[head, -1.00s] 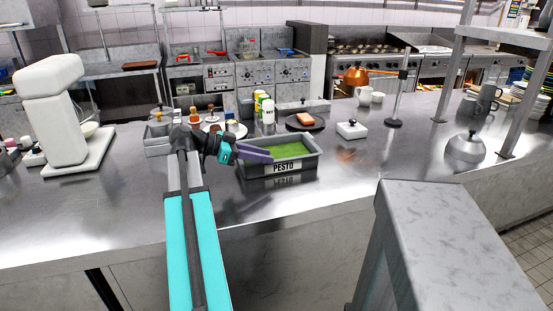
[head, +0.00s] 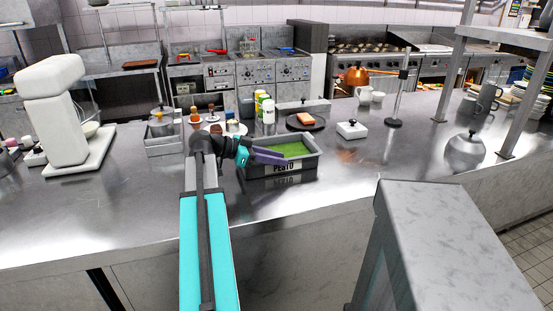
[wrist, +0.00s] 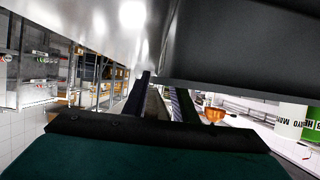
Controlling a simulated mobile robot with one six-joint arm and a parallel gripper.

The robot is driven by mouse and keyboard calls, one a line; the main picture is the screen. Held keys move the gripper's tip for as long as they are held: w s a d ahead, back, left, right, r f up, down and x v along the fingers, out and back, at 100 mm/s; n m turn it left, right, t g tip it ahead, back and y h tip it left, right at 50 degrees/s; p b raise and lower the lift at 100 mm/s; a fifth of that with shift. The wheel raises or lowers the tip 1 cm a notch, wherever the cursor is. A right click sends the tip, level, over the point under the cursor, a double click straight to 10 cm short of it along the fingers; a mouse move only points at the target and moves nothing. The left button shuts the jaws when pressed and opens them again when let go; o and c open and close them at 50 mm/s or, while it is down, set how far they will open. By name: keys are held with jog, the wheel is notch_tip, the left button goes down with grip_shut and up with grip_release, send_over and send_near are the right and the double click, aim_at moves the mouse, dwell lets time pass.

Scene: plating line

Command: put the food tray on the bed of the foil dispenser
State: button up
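The food tray (head: 312,158) is a grey rectangular pan of green pesto with a PESTO label on its front, standing on the steel counter. My gripper (head: 275,157), with purple fingers, is at the tray's left side, and the fingers overlap its left rim in the head view. In the wrist view the two fingers (wrist: 160,88) are apart, with a gap between them. A dark grey wall, apparently the tray's (wrist: 240,50), is close beyond them. Contact with the rim cannot be told. I cannot identify a foil dispenser with certainty.
A white mixer (head: 60,110) stands at left. The counter's front is clear.

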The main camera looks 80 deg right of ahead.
grip_shut()
dwell(1.5)
